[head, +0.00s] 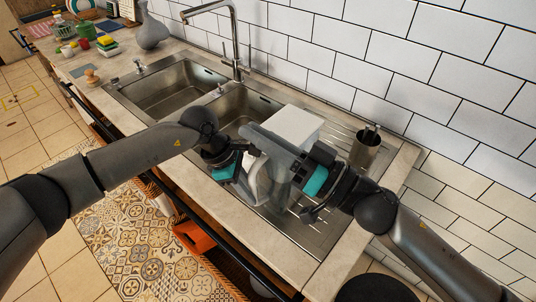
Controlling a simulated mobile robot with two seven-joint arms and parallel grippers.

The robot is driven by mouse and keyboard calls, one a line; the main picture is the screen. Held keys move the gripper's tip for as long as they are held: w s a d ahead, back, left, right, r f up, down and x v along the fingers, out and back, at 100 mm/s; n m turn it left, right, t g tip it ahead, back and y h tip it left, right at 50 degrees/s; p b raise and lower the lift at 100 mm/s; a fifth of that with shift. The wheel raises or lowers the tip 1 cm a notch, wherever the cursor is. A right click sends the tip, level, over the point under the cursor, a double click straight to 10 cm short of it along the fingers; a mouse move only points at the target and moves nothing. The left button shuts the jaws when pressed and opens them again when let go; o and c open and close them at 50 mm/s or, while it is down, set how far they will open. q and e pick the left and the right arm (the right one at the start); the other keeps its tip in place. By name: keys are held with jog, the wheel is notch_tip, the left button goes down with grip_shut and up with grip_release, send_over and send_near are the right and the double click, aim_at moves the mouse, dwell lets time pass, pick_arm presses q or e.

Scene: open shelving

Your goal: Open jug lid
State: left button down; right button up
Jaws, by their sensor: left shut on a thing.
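The jug (277,184) is pale grey and looks upright on the drainboard to the right of the sink basins. A pale handle (254,176) is on its left side. My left gripper (246,176) reaches in from the left and is shut on the jug's handle. My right gripper (262,138) reaches in from the right, with its grey fingers across the top of the jug. They hide much of the jug's top, so I cannot tell whether they touch the lid or are open. A white block-like shape (296,122) shows just behind the fingers; I cannot tell whether it is the lid.
A metal cup with utensils (366,148) stands on the drainboard to the right. A tall faucet (236,40) rises behind the sink basins (172,88). A grey vase (151,30) and several small items stand far left. The tiled wall (400,70) bounds the back.

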jog(key=s+d+f+m+t+h, duration=0.3)
jog(key=d+f+m+h, duration=0.15)
jog(key=m, duration=0.55)
jog(key=s+d+f+m+t+h, duration=0.25)
jog(key=f+m+h, duration=0.2)
jog(key=m, duration=0.45)
jog(key=x, duration=1.2)
jog(key=shift+w+d+f, duration=0.25)
jog(key=shift+c, duration=0.2)
grip_shut()
